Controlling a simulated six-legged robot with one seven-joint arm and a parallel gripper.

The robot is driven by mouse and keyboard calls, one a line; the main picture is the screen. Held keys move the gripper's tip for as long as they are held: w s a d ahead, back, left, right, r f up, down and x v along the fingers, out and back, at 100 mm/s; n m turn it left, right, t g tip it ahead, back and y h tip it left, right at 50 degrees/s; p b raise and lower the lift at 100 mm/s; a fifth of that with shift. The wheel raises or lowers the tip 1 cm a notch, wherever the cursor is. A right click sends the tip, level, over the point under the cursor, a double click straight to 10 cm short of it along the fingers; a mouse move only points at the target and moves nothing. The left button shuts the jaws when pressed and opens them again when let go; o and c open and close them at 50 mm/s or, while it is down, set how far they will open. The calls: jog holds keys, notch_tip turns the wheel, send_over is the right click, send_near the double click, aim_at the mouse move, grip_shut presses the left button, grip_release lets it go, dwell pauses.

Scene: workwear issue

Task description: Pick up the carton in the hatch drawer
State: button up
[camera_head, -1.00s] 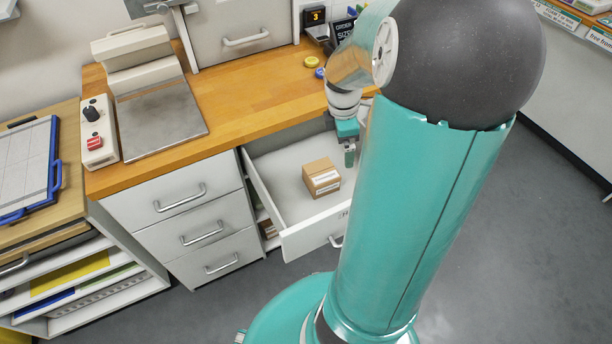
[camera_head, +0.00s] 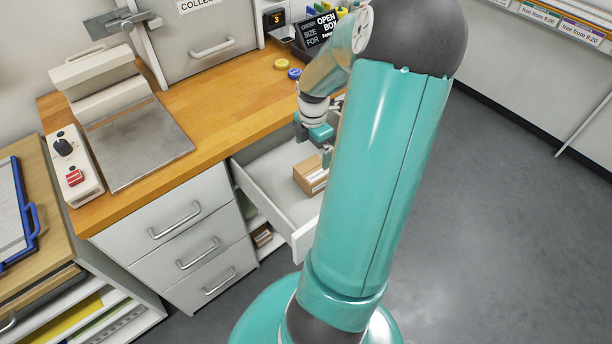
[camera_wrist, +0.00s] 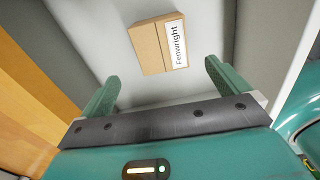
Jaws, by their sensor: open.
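The carton (camera_head: 311,176) is a small brown box with a white label, lying in the open hatch drawer (camera_head: 263,195). In the head view my gripper (camera_head: 326,150) is over the drawer close to the carton, and my arm hides the drawer's right part and the carton's right edge.
The wooden counter (camera_head: 220,110) runs behind and left of the drawer. Closed drawers (camera_head: 175,215) stand left of the open one. Grey floor (camera_head: 480,220) is clear at right.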

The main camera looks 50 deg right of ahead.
aim_at(314, 169)
jog(key=f, duration=0.7)
jog(key=shift+s+d+f, duration=0.1)
jog(key=shift+s+d, duration=0.1)
jog(key=shift+f, duration=2.75)
jog(key=shift+c, duration=0.4)
